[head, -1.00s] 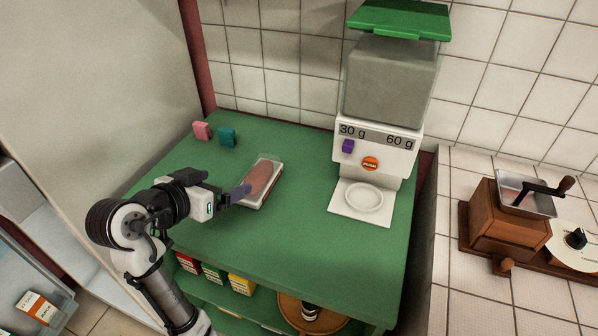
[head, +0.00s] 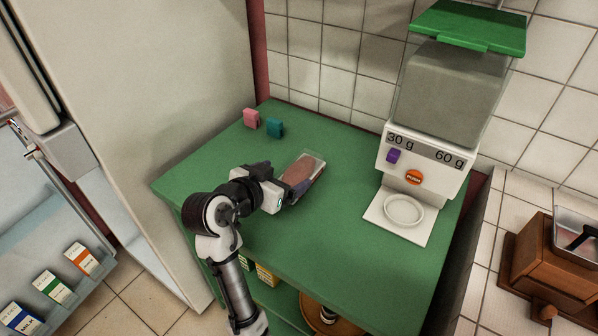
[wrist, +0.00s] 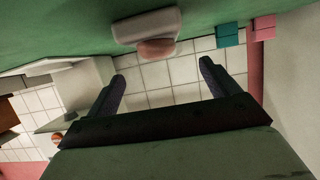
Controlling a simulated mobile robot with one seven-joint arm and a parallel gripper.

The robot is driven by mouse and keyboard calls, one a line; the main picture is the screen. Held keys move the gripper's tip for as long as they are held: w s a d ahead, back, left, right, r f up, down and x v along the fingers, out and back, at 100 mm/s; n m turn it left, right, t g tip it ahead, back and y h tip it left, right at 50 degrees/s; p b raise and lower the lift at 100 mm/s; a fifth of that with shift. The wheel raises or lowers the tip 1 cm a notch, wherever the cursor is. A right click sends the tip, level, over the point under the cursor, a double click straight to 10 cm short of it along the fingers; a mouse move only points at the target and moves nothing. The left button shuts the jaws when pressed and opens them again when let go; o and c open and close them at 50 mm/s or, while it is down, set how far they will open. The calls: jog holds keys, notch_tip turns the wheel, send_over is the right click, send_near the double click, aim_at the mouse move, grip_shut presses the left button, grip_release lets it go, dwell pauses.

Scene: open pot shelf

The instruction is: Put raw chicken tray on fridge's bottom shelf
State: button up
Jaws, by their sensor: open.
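The raw chicken tray (head: 306,174), a pale tray with pinkish meat, lies flat on the green counter. My gripper (head: 283,184) is just left of its near part, low over the counter, with its fingers pointing toward it. Whether they overlap the tray's edge is unclear in the head view. In the wrist view the gripper (wrist: 163,76) is open and empty, and the tray (wrist: 148,28) shows beyond the fingertips, apart from them. At the left, the fridge (head: 22,60) shows only partly, with a door rack (head: 100,262) holding cartons. Its bottom shelf cannot be made out.
A pink block (head: 251,118) and a teal block (head: 275,128) stand at the counter's back left. A dispenser (head: 425,150) with a small plate (head: 404,210) stands right of the tray. A tall grey panel (head: 160,110) rises left of the counter. A wooden grinder (head: 545,262) is far right.

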aim_at(299, 167)
jog(key=p+x, duration=0.1)
jog(key=x, duration=0.3)
jog(key=shift+w+d+f, duration=0.1)
jog(key=shift+w+d, duration=0.15)
jog(key=shift+w, duration=0.05)
jog(key=c, duration=1.2)
jog(key=shift+c, duration=1.1)
